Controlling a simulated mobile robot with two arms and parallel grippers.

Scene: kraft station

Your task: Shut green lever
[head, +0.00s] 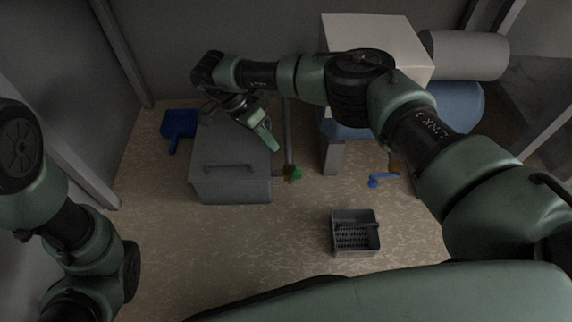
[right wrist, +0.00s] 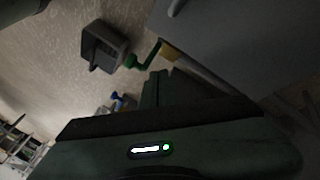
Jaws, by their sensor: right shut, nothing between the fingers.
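The green lever (head: 297,174) is small and sits by a yellow-brown fitting at the foot of a grey vertical pipe (head: 288,130), right of the grey box. In the right wrist view the green lever (right wrist: 146,57) shows as a bent green bar beside the yellow fitting (right wrist: 169,51). My right gripper (head: 270,147) is above the grey box's right edge, up and left of the lever and apart from it. It is shut and empty; its dark fingers (right wrist: 155,88) point toward the lever in the right wrist view. My left gripper is out of view.
A grey lidded box (head: 230,188) stands left of the pipe. A blue lever (head: 375,181) is to the right, and a grey basket (head: 355,248) is on the floor in front. A blue dustpan-like object (head: 179,124) lies back left. Floor left of the basket is clear.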

